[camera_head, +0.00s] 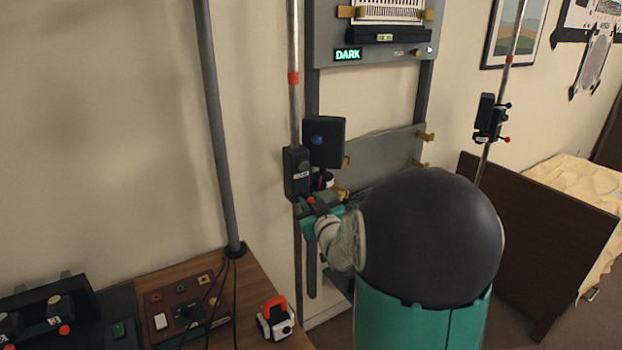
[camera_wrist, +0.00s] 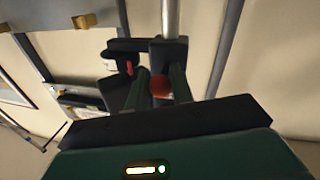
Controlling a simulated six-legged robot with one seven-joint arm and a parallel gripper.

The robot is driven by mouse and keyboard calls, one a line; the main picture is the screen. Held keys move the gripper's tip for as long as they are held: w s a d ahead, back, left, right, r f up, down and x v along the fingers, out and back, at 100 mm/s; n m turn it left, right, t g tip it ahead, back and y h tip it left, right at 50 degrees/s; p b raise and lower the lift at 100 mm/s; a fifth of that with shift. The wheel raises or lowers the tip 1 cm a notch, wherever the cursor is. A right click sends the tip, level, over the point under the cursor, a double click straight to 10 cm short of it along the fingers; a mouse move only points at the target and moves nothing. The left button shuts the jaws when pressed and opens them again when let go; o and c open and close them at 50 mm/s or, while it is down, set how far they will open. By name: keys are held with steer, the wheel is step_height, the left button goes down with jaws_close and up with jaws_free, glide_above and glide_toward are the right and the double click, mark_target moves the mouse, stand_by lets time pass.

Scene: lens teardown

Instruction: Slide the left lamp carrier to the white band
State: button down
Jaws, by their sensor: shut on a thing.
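The left lamp carrier (camera_head: 297,173) is a dark block on the left metal pole (camera_head: 294,120), with a black lamp box (camera_head: 324,142) bearing a blue knob at its right. My gripper (camera_head: 312,202) is at the carrier's lower end. In the wrist view, my two dark green fingers (camera_wrist: 161,80) are closed on either side of a red knob (camera_wrist: 160,87) on the carrier. A red band (camera_head: 293,78) rings the pole well above the carrier. I cannot make out a white band.
A grey frame (camera_head: 325,60) with a lit DARK sign (camera_head: 348,54) stands just right of the pole. A second carrier (camera_head: 488,120) is on the right pole. A wooden bench (camera_head: 255,300) with a control box (camera_head: 185,310) is at lower left. A brown panel (camera_head: 540,240) stands at right.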

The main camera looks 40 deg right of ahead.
step_height(320, 180, down, 3)
steer(key=shift+r, duration=0.1)
stand_by(0.3)
steer(key=c, duration=1.3)
jaws_free()
steer(key=shift+o, duration=0.2)
steer(key=shift+s, duration=0.1)
